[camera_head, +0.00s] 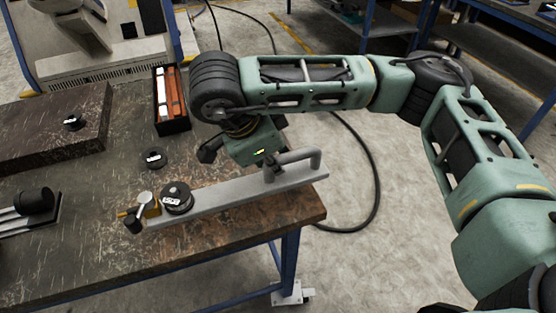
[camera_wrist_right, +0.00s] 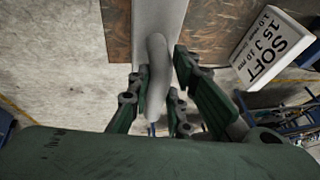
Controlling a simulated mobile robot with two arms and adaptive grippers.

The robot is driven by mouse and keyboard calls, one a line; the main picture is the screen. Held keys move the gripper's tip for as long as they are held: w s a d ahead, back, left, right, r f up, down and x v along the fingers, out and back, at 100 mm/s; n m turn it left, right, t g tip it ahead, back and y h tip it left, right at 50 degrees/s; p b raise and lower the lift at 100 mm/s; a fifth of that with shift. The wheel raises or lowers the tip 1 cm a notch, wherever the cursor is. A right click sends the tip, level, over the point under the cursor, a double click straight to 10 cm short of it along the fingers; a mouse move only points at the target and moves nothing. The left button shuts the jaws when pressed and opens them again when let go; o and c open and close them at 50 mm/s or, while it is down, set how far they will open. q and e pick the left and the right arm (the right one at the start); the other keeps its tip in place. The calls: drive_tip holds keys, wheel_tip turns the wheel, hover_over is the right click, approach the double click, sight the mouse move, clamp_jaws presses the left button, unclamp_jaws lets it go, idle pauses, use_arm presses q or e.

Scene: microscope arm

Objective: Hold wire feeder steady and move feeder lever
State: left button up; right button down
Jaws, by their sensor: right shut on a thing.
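The wire feeder (camera_head: 235,194) is a long grey bar on the table near its front right corner. A black labelled spool (camera_head: 177,198) sits toward its left end. Next to the spool is a small lever (camera_head: 145,199) with a pale round head, by a yellow part and a black knob. A grey bent handle (camera_head: 302,160) rises at the bar's right end. My right gripper (camera_head: 268,172) is shut on this handle. In the right wrist view the handle (camera_wrist_right: 157,65) runs between the fingers (camera_wrist_right: 162,100), which partly hide it. My left gripper is out of view.
The worn table (camera_head: 80,250) holds a black box (camera_head: 171,100) with orange and white items, a small black disc (camera_head: 154,157) and a raised dark block (camera_head: 50,130). Open floor with a black cable (camera_head: 372,185) lies right of the table.

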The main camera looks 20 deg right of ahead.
sight(260, 175)
drive_tip(key=shift+w+a+f+b, duration=0.5)
drive_tip(key=shift+a+f+b, duration=0.05)
drive_tip(key=shift+f+b, duration=0.1)
drive_tip(key=shift+w+a+f+b, duration=0.55)
drive_tip(key=shift+a+f+b, duration=0.1)
drive_tip(key=shift+b, duration=0.1)
drive_tip(key=shift+w+a+f+b, duration=0.85)
drive_tip(key=shift+a+f+b, duration=0.1)
drive_tip(key=shift+f+b, duration=0.1)
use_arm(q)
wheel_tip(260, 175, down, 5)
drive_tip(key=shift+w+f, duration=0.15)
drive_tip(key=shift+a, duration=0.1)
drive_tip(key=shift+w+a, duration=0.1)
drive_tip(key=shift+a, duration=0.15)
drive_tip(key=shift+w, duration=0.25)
use_arm(e)
drive_tip(key=shift+f, duration=0.15)
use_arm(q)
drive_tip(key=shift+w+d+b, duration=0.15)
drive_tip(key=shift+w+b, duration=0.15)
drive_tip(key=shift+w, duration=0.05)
use_arm(e)
drive_tip(key=shift+f, duration=0.15)
